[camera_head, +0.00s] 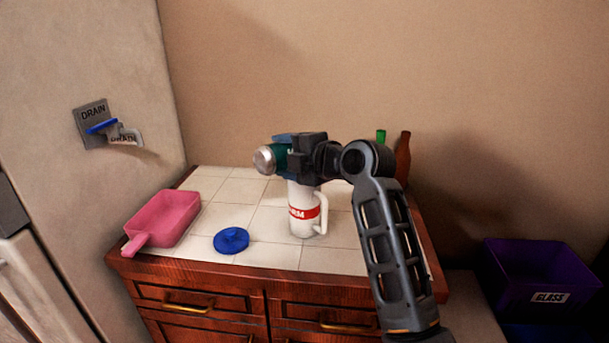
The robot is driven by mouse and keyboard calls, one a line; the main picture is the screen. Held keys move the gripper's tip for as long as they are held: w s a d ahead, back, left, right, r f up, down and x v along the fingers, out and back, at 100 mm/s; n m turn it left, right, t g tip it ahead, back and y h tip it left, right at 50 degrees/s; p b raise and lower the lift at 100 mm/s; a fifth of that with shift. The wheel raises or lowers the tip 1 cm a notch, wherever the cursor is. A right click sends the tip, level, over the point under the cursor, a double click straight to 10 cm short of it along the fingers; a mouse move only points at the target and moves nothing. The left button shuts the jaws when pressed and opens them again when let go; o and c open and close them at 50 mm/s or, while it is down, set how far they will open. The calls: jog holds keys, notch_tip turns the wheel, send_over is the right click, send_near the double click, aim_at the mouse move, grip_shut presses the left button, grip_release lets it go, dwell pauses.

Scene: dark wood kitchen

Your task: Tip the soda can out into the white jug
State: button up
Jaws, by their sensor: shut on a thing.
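The soda can (265,159) is green with a silver end. It lies about level, tilted on its side, with the silver end toward the left. My gripper (287,148) is shut on the can, and its jaws hide part of it. The white jug (304,195) stands upright on the tiled counter, below my gripper. It has a red band with white letters, partly readable as "RM", and a handle on its right side. My gripper hides the jug's mouth. I cannot tell whether anything flows from the can.
A pink square pan (163,217) sits at the counter's left edge. A blue lid (231,240) lies near the front. A green bottle (381,136) and a brown bottle (403,155) stand behind my arm. A purple "GLASS" bin (538,280) stands at right.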

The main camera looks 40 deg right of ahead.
jog(key=shift+d+f+m+y+b, duration=0.2)
jog(key=shift+f+m+y+b, duration=0.25)
jog(key=shift+m, duration=0.35)
dwell(0.8)
jog(key=shift+d+r+m, duration=0.25)
jog(key=shift+r+m, duration=0.05)
jog(key=shift+m, duration=0.4)
dwell(0.4)
jog(key=shift+d+r+m+y, duration=0.2)
jog(key=shift+m+y, duration=0.25)
jog(key=shift+m, duration=0.15)
jog(key=shift+d+t, duration=0.15)
jog(key=shift+t, duration=0.15)
jog(key=shift+d+r+m+y, duration=0.25)
jog(key=shift+r+m+y, duration=0.05)
jog(key=shift+m, duration=0.6)
jog(key=shift+d+r+m, duration=0.1)
jog(key=shift+d+m, duration=0.1)
jog(key=shift+m, duration=0.2)
dwell(0.9)
